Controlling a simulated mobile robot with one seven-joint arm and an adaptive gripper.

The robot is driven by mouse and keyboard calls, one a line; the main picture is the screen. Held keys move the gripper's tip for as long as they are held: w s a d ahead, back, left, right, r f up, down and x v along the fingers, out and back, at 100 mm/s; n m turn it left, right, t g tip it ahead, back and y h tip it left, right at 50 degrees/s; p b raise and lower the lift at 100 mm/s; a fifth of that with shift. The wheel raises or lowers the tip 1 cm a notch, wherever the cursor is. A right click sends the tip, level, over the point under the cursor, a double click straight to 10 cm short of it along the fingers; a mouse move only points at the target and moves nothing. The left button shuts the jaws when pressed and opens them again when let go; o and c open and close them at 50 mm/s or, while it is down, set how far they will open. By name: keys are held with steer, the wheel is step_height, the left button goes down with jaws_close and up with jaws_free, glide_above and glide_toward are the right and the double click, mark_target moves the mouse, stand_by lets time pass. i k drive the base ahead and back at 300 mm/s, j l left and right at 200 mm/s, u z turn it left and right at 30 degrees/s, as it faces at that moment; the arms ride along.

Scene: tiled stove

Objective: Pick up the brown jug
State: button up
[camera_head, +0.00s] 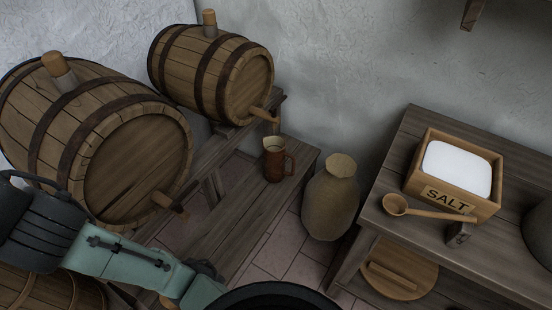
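A reddish-brown jug (274,160) with a side handle on its right stands upright on a low wooden bench near the middle of the view. Its open top shows a pale inside. My arm reaches in from the lower left, well apart from the jug, and leaves the picture at the bottom edge. My gripper's fingers do not show in this view. A tan, wide-bellied clay vessel (330,200) without a visible handle stands on the floor just right of the bench.
Two large barrels (138,172) (212,72) with taps lie on a rack left of the jug; the smaller barrel's tap is close above it. A wooden table (400,240) at right holds a salt box (455,205), a wooden ladle (396,205) and a small dark block. The bench (238,222) in front of the jug is clear.

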mark_target(274, 154)
steer(key=z, duration=1.95)
steer(key=u, duration=1.9)
steer(key=i+l+u, duration=0.15)
steer(key=i+l, duration=0.2)
steer(key=l, duration=0.1)
